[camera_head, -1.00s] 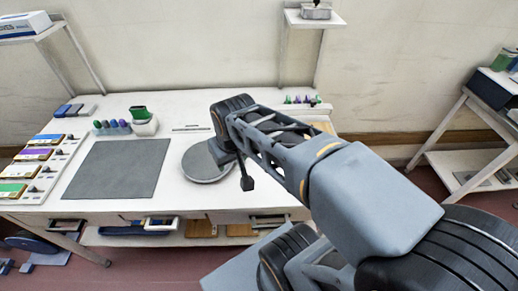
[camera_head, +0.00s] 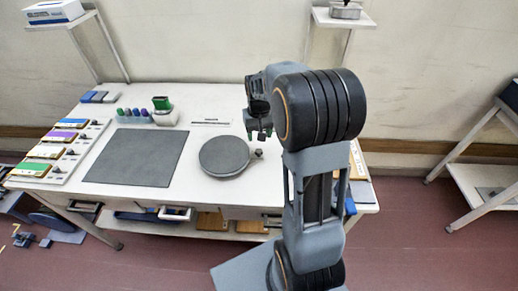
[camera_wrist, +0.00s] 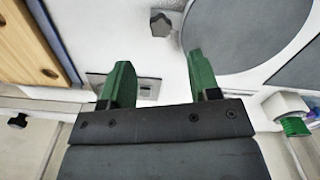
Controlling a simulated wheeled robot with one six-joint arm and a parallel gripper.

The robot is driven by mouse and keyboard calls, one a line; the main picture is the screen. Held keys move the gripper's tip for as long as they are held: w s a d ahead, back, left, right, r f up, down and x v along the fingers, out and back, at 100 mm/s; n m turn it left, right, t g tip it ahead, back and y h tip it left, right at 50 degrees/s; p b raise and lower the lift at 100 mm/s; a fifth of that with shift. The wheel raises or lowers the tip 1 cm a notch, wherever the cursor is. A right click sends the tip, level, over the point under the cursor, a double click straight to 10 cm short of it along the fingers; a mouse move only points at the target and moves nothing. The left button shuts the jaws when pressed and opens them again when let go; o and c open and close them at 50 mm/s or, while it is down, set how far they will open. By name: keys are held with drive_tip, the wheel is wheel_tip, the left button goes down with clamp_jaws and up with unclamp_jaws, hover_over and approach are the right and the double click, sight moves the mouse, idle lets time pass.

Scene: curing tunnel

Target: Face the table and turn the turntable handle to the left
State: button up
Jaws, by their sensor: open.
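The turntable (camera_head: 224,156) is a flat dark grey disc on the white table (camera_head: 215,199). Its small dark handle knob (camera_head: 258,153) sits at the disc's right edge. The wrist view shows the disc (camera_wrist: 240,30) at upper right and the knob (camera_wrist: 161,24) to its left. My gripper (camera_head: 262,138) is above the table, just behind and right of the knob in the head view, with my arm beside it. In the wrist view my gripper (camera_wrist: 158,58) has its two green fingers apart and empty. The knob appears beyond the fingertips, roughly between them, not touching.
A dark grey mat (camera_head: 137,157) lies left of the turntable. Coloured blocks line the left edge, and a green-topped holder (camera_head: 163,112) stands behind. A shelf post stands at the back. Another white stand (camera_head: 490,183) is at far right, with open floor between.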

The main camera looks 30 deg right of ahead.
sight(259, 151)
wheel_tip(259, 151, down, 8)
drive_tip(key=shift+f, duration=0.1)
idle(0.4)
drive_tip(key=shift+c, duration=0.5)
clamp_jaws()
